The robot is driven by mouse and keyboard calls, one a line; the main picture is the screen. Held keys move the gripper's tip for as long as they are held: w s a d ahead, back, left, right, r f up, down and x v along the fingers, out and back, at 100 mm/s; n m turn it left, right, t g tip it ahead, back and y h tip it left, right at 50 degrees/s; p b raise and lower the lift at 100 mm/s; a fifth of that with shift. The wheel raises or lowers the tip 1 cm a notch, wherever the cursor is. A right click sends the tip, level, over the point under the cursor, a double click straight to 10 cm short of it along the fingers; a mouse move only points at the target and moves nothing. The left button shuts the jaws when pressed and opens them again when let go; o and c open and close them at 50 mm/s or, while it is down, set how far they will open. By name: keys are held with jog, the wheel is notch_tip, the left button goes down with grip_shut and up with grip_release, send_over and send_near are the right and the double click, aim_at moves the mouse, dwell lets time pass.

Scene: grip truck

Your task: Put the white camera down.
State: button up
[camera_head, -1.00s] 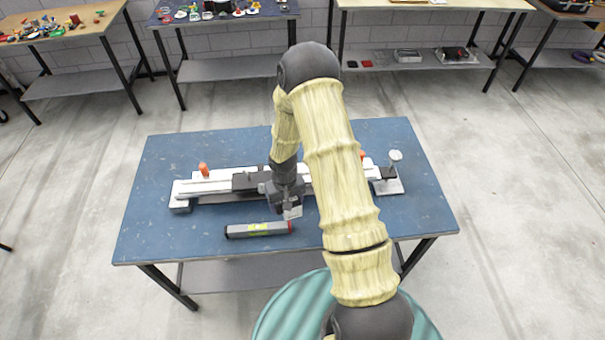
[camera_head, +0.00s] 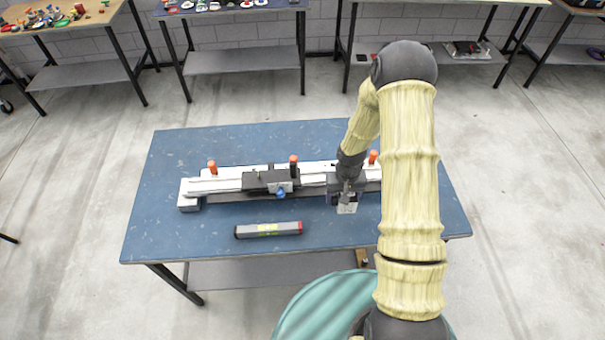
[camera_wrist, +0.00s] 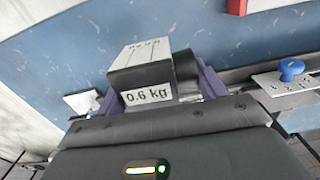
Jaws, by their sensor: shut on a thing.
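The white camera (camera_head: 347,208) shows as a small boxy block with a pale top and a dark side labelled "0.6 kg" in the wrist view (camera_wrist: 140,58). My gripper (camera_head: 346,194) is shut on it; the purple-grey fingers (camera_wrist: 157,84) sit on its two sides in the wrist view. The block hangs over the blue table, in front of the right part of the white rail. I cannot tell the gap beneath it.
The blue table (camera_head: 180,235) carries a long white rail (camera_head: 225,184) with orange knobs and a black carriage (camera_head: 258,181) with a blue knob (camera_head: 281,192). A grey tube (camera_head: 268,230) with a red end lies in front. The table's front left is bare.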

aim_at(353, 195)
dwell(0.4)
jog(key=d+n+b, duration=0.1)
jog(key=n, duration=0.1)
jog(key=d+n+b, duration=0.2)
jog(key=shift+w+n+b, duration=0.1)
jog(key=shift+n+b, duration=0.2)
jog(key=s+d+r+n+b, duration=0.1)
jog(key=s+d+n+b, duration=0.2)
jog(key=d+n+b, duration=0.7)
jog(key=shift+s+n+b, duration=0.3)
jog(key=shift+n+b, duration=0.15)
jog(key=shift+n, duration=3.75)
jog(key=shift+r, duration=0.1)
jog(key=shift+f, duration=3.1)
jog(key=shift+f, duration=0.15)
